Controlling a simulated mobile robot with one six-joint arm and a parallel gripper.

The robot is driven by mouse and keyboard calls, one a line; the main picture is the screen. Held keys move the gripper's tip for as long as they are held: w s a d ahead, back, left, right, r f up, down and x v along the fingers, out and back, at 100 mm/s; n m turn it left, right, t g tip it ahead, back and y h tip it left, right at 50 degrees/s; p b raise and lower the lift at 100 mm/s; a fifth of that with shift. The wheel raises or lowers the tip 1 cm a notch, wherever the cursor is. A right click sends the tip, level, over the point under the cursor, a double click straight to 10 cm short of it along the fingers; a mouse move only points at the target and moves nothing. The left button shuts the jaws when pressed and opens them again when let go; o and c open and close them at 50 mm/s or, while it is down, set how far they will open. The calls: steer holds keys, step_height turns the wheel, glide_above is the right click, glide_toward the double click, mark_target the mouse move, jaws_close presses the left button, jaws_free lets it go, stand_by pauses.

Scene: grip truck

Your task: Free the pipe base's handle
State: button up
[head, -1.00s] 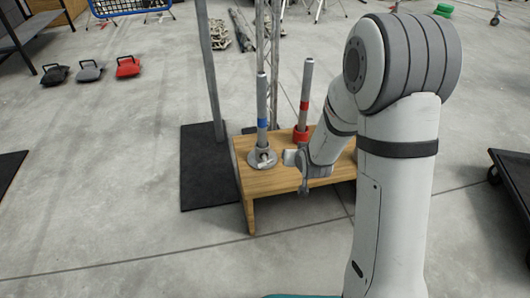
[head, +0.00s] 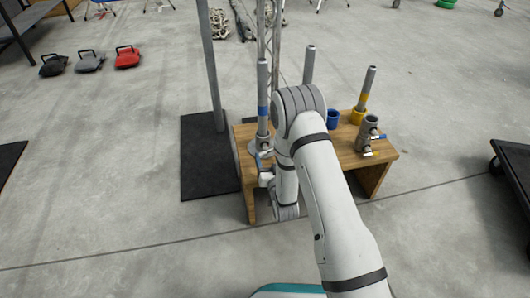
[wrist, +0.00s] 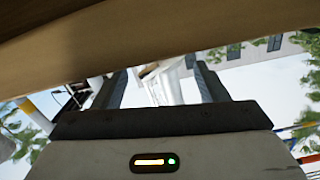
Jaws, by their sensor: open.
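A grey pipe (head: 262,95) with a blue band stands upright in a round grey base at the left end of the wooden table (head: 242,178). My arm covers part of that base. A small blue piece (head: 257,160) shows at the base's front; I cannot tell whether it is the handle. My gripper (head: 265,176) is low at the table's front left edge, close beside the base. In the wrist view, my gripper (wrist: 162,80) has its two dark fingers apart. A pale object (wrist: 163,86) shows between them, but contact is unclear.
A yellow-collared pipe (head: 366,90), a blue cup (head: 333,119) and a grey fitting (head: 368,134) with blue and yellow levers stand on the table's right. A grey post (head: 210,65) rises from a black mat behind left. A tan surface (wrist: 150,30) crosses the wrist view closely.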

mark_target(267, 148)
steer(key=shift+b+x, duration=0.6)
steer(key=shift+x, duration=1.65)
steer(key=shift+c, duration=0.4)
